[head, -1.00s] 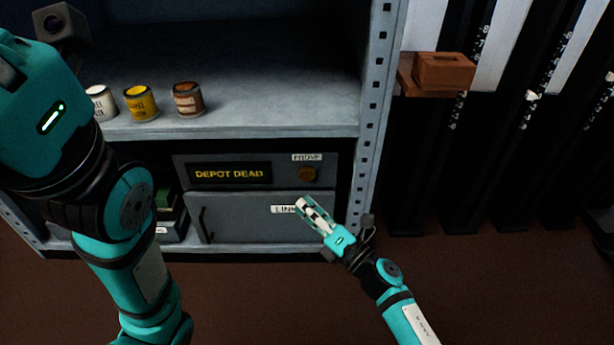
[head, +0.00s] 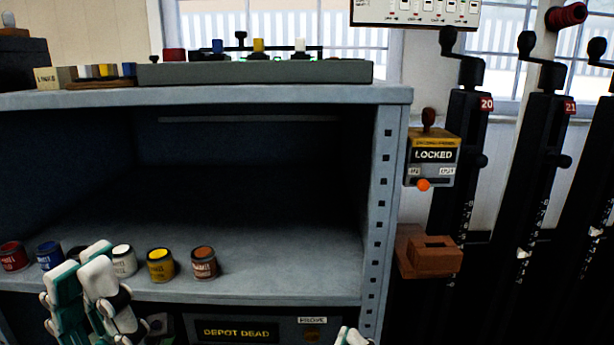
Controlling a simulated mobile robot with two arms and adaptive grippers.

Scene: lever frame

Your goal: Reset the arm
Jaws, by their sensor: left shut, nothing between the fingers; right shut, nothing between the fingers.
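The black levers stand at the right. One has a red plate reading 20 (head: 486,104) and its neighbour has a red plate reading 21 (head: 570,107). A grey and yellow box reading LOCKED (head: 433,157) hangs beside lever 20, with a brown knob on top and an orange button. My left gripper (head: 90,258) is shut and empty in front of the paint tins on the shelf. Only the white tips of my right gripper (head: 350,336) show at the bottom edge, in front of the cabinet; they are shut and empty.
A wooden block (head: 435,253) sits on a bracket below the LOCKED box. Several paint tins (head: 160,265) line the shelf front. A grey unit (head: 255,72) with coloured pieces stands on top. The shelf's middle is bare.

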